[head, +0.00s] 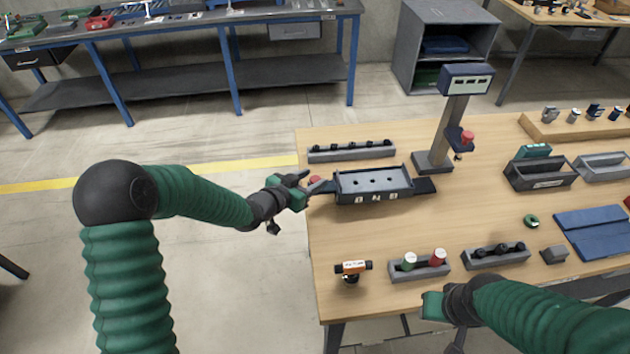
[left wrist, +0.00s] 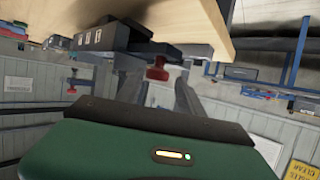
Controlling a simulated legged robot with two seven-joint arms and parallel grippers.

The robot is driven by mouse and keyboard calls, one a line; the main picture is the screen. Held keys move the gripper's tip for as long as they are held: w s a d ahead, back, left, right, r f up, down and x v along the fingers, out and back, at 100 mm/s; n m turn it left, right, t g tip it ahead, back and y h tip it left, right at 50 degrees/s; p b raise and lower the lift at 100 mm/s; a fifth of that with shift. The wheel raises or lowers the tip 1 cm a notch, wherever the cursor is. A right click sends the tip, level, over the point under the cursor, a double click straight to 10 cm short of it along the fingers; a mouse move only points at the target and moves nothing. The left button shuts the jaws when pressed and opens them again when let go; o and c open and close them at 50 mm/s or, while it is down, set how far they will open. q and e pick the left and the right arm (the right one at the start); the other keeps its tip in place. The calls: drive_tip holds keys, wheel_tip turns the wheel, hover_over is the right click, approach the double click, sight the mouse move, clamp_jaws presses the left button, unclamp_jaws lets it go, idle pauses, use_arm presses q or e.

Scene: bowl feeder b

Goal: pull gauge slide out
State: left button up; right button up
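The gauge (head: 373,187) is a dark grey block with a shallow top, round holes and white marks on its front. It sits near the table's left edge. Its dark slide (head: 425,186) shows at the right end, and a red knob (head: 315,180) is at the left end. My left gripper (head: 303,181) is just left of the knob. In the left wrist view the red knob (left wrist: 157,69) shows between the two spread fingers (left wrist: 155,85), with gaps at both sides. My right gripper (head: 436,306) is over the table's front edge; its fingers are not clear.
A long block with black pegs (head: 352,150) lies behind the gauge. A gauge stand (head: 452,125) rises behind right. An orange-labelled part (head: 352,268) and a block with green and red pieces (head: 420,266) are in front. Left of the table edge is open floor.

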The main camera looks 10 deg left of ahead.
use_arm(q)
drive_tip(key=shift+o, duration=0.2)
drive_tip(key=shift+a+f, duration=0.2)
drive_tip(key=shift+a, duration=0.2)
drive_tip(key=shift+s+d, duration=0.2)
drive_tip(key=shift+d, duration=0.3)
drive_tip(key=shift+s+a+r, duration=0.1)
drive_tip(key=shift+s+r, duration=0.1)
drive_tip(key=shift+s, duration=0.1)
drive_tip(key=p+v, duration=0.1)
drive_tip(key=v, duration=1.5)
drive_tip(key=shift+a, duration=0.25)
use_arm(e)
drive_tip(key=shift+a+r, duration=0.2)
drive_tip(key=shift+r, duration=0.45)
use_arm(q)
drive_tip(key=shift+w+a, duration=0.1)
use_arm(e)
drive_tip(key=shift+a, duration=0.1)
